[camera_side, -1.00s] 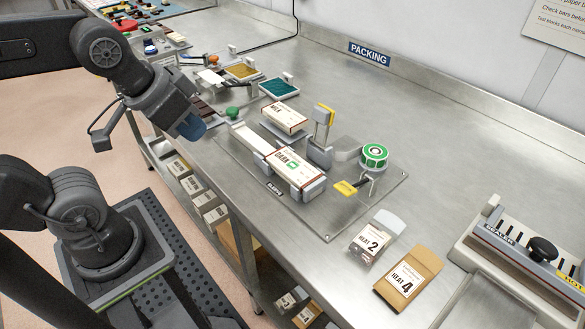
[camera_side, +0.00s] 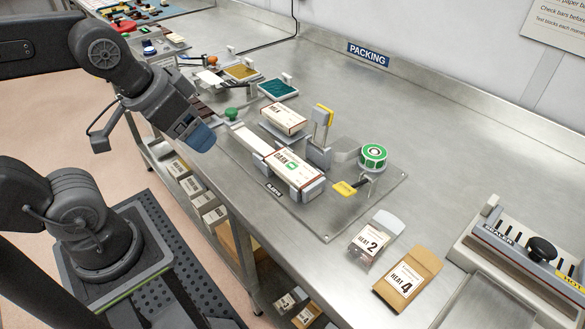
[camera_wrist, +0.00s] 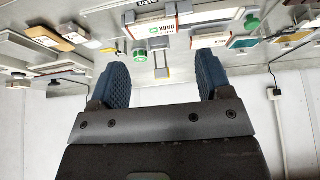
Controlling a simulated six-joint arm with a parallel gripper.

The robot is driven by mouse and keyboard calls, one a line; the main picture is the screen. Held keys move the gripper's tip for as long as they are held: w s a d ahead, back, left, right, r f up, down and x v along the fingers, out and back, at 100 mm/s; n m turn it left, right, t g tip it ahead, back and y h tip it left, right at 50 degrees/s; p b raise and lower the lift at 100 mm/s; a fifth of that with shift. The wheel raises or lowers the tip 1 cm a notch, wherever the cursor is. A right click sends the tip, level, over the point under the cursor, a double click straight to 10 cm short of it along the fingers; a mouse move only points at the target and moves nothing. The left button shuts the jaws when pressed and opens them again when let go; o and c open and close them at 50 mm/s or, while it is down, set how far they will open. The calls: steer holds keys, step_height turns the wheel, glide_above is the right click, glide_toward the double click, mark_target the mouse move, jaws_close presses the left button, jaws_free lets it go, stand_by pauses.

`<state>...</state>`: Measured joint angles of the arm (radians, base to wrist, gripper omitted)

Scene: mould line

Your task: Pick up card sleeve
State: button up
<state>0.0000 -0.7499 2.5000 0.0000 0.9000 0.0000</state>
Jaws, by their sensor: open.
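The side view shows a white, brown-edged card sleeve marked DARK (camera_side: 294,168) lying on the grey holder of the clear plate. It also shows near the top of the wrist view (camera_wrist: 152,27). A similar pack marked MILK (camera_side: 284,118) lies behind it. A brown card pouch marked HEAT 4 (camera_side: 408,280) lies flat to the right, nearer the front edge. My gripper (camera_side: 203,138) is above the bench's front edge, left of the DARK sleeve and apart from it. In the wrist view its two blue fingers (camera_wrist: 161,78) stand wide apart with nothing between them.
A green tape roll (camera_side: 374,156) and a yellow-tagged post (camera_side: 322,125) stand close to the DARK sleeve. A HEAT 2 pouch (camera_side: 374,238) lies beside HEAT 4. A sealer (camera_side: 530,250) stands at the right. The back of the bench (camera_side: 440,130) is clear.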

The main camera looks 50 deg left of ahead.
steer(key=o, duration=0.4)
steer(key=shift+c, duration=0.2)
steer(key=n+g+y, duration=0.4)
steer(key=n+g, duration=0.2)
steer(key=n, duration=1.2)
glide_above(293, 167)
steer(key=d, duration=0.2)
steer(key=f, duration=1.1)
steer(key=shift+w+a, duration=0.1)
steer(key=shift+w, duration=0.1)
steer(key=shift+d+x, duration=0.15)
steer(key=shift+x, duration=1.25)
steer(key=shift+d+x, duration=0.15)
steer(key=shift+x, duration=1.2)
